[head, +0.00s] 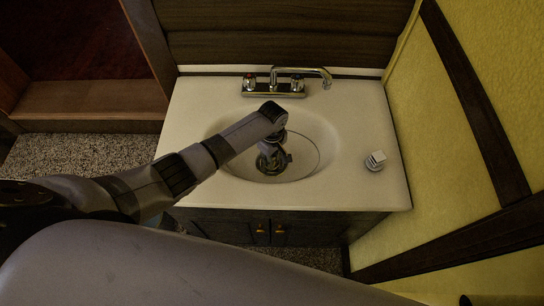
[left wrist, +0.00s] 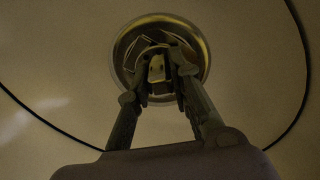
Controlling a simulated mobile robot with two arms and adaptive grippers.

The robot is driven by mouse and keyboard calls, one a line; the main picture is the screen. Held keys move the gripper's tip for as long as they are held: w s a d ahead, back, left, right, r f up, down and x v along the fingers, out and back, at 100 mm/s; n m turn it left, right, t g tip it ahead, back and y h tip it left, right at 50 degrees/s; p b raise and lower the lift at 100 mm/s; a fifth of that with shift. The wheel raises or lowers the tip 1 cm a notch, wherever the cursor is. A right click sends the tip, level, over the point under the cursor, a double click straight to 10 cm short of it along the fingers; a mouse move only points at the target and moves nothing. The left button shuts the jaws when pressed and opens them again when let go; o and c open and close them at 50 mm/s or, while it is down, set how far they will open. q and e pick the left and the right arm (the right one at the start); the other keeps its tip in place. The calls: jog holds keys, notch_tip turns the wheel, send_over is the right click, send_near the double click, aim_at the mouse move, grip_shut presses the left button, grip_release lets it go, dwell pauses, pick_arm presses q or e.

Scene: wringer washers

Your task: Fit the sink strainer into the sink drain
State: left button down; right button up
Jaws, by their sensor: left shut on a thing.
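The white oval sink bowl (head: 235,130) is set in a white counter. My left arm reaches into it from the left. My left gripper (head: 272,163) points down over the drain area at the bowl's bottom. In the left wrist view my left gripper (left wrist: 158,66) is shut on a small pale metal piece (left wrist: 157,72), which I take for the strainer's knob. A round, shiny metal rim (left wrist: 124,50) surrounds the fingertips. Strainer and drain overlap there, so I cannot tell whether the strainer is seated. My right gripper is not in view.
A chrome faucet (head: 300,72) with two handles stands at the back of the counter. A small square-topped metal fitting (head: 376,160) sits on the counter right of the bowl. A yellow wall (head: 425,110) borders the right. Cabinet doors (head: 300,228) are below.

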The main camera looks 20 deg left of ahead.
pick_arm(q)
jog(key=shift+s+d+f, duration=0.1)
jog(key=shift+s, duration=0.05)
dwell(0.4)
jog(key=shift+s+f, duration=0.1)
jog(key=c, duration=1.4)
grip_release()
jog(key=shift+f, duration=0.1)
jog(key=shift+o, duration=0.2)
jog(key=o, duration=0.6)
jog(key=shift+w, duration=0.2)
jog(key=shift+r+p, duration=0.25)
jog(key=shift+p, duration=0.05)
